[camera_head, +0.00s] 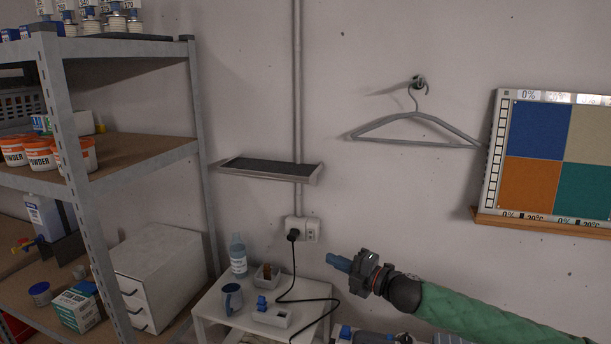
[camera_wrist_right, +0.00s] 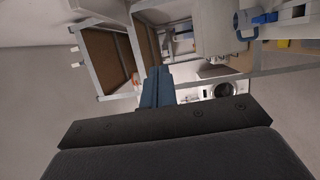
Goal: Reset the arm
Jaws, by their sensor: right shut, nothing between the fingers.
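My right gripper (camera_head: 338,263) reaches in from the right in the head view, on a green-sleeved arm. Its blue fingers are shut with nothing between them. They point left, in the air in front of the wall and to the right of the small white table. In the right wrist view the blue fingers (camera_wrist_right: 158,88) also show together and empty. At the bottom edge of the head view a grey and blue part with a bit of green beside it is cut off. It looks like my other gripper, but its fingers cannot be made out.
A metal shelf unit (camera_head: 196,120) with tubs and boxes stands at the left. The small white table (camera_head: 212,309) holds a bottle (camera_head: 238,254), a mug (camera_head: 232,298) and a corded device. A wall shelf (camera_head: 268,170), hanger (camera_head: 415,118) and colour board (camera_head: 560,150) are above.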

